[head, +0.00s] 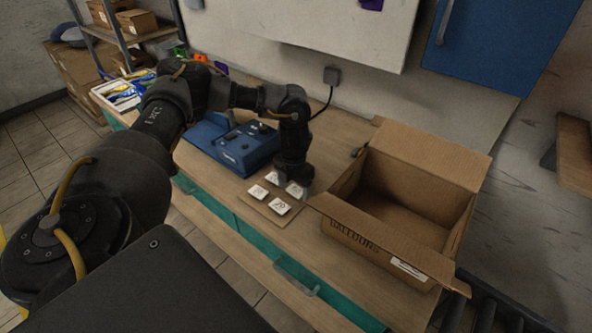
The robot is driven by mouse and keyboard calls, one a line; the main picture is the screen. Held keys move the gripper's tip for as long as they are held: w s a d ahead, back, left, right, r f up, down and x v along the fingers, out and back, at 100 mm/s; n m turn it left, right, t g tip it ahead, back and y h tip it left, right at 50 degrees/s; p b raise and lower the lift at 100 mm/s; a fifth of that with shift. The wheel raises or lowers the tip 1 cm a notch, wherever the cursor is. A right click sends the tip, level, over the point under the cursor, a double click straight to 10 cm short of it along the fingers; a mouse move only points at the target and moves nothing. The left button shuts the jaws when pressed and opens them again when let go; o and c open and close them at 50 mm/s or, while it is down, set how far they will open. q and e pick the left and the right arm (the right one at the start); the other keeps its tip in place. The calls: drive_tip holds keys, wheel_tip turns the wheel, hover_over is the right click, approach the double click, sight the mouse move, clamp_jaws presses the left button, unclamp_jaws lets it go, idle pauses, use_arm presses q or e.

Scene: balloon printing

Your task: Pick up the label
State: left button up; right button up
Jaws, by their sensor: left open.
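Several small white square labels with dark print lie on a tan backing sheet (268,205) on the wooden table. The front label (279,208) and the left label (257,192) are in plain view. The back label (271,178) and the right label (295,189) are close to my left gripper (294,182). That gripper points down over the back right of the sheet and is open. Its fingertips are dark and small, and I cannot tell whether they touch a label. My right gripper is out of view.
An open cardboard box (362,241) marked "BALLOONS" stands right of the labels, its near-left flap close to my gripper. A blue machine (232,148) sits behind left. A white tray (104,93) holds colourful packets. Bare wood (275,240) lies in front of the sheet.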

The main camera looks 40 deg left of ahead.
sight(291, 193)
use_arm(q)
drive_tip(key=shift+f, duration=0.15)
drive_tip(key=c, duration=1.1)
drive_tip(key=shift+o, duration=0.2)
drive_tip(key=shift+r, duration=0.3)
drive_tip(key=shift+r+b, duration=0.25)
drive_tip(key=shift+b, duration=0.05)
drive_tip(key=r, duration=0.1)
drive_tip(key=r+b, duration=0.1)
drive_tip(key=r, duration=0.1)
drive_tip(key=shift+s+a+r, duration=0.15)
drive_tip(key=shift+s+r, duration=0.15)
drive_tip(key=shift+s, duration=0.1)
drive_tip(key=s+a+r+p, duration=0.1)
drive_tip(key=s+a+r, duration=0.2)
drive_tip(key=s+r, duration=0.6)
drive_tip(key=s, duration=0.3)
drive_tip(key=shift+s+a+p, duration=0.2)
drive_tip(key=shift+s+p, duration=0.15)
drive_tip(key=shift+p, duration=0.05)
